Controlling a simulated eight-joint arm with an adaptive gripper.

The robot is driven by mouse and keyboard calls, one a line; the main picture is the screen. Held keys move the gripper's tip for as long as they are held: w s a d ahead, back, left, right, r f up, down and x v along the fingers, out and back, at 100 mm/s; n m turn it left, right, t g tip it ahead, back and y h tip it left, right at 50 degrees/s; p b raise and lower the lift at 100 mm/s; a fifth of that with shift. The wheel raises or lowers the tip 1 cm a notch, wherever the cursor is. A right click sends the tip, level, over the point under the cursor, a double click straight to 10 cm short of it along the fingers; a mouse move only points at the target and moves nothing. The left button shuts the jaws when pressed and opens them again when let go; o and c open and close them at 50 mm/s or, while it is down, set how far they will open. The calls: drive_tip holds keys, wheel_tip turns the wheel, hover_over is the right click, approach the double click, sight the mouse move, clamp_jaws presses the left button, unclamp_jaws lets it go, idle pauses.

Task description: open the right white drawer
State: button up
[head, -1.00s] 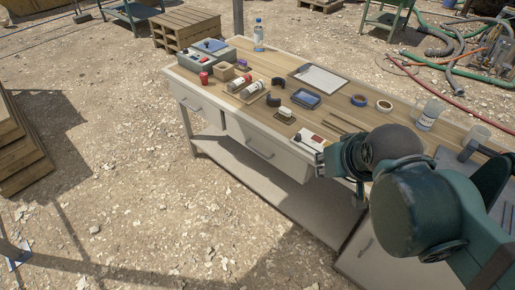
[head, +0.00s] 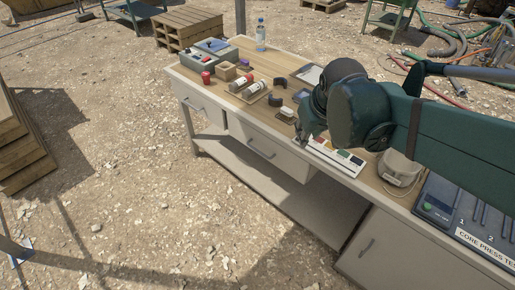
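The workbench has two white drawers under its wooden top. The right white drawer (head: 280,160) has a grey bar handle (head: 261,154) on its front, and it looks closed. The left white drawer (head: 204,113) also looks closed. My gripper (head: 308,128) is above the bench's front edge, up and to the right of the right drawer's handle and apart from it. It is small and dark here, partly hidden by my wrist, so its fingers cannot be made out.
The bench top holds a control box (head: 208,58), a red cup (head: 206,78), cylinders (head: 240,84) and a bottle (head: 260,34). A white strip with coloured patches (head: 338,157) lies near my gripper. A cabinet door (head: 385,250) is at lower right. Open gravel lies before the drawers.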

drive_tip(key=w+a+f+n+g, duration=0.1)
drive_tip(key=w+a+f+n, duration=0.1)
drive_tip(key=w+a+f, duration=0.45)
drive_tip(key=w+a+f+n+g, duration=0.1)
drive_tip(key=w+f, duration=0.2)
drive_tip(key=w, duration=0.6)
drive_tip(key=w+a+f+n, duration=0.1)
drive_tip(key=w+a+f, duration=0.3)
drive_tip(key=f, duration=0.4)
drive_tip(key=w+a+f+n+g+h, duration=0.1)
drive_tip(key=w+a+f+n, duration=0.1)
drive_tip(key=w+f, duration=0.3)
drive_tip(key=shift+w+a+f+g+h+p, duration=0.3)
drive_tip(key=shift+a+f, duration=0.55)
drive_tip(key=shift+f, duration=0.7)
drive_tip(key=shift+f, duration=0.1)
drive_tip(key=shift+w+d+f+b, duration=0.15)
drive_tip(key=shift+f+b, duration=0.1)
drive_tip(key=shift+f, duration=1)
drive_tip(key=shift+w+d+f+b, duration=0.2)
drive_tip(key=shift+f+b, duration=0.1)
drive_tip(key=shift+f, duration=0.9)
drive_tip(key=shift+w+d+f+b, duration=0.15)
drive_tip(key=shift+f+b, duration=0.1)
drive_tip(key=shift+f, duration=1)
clamp_jaws()
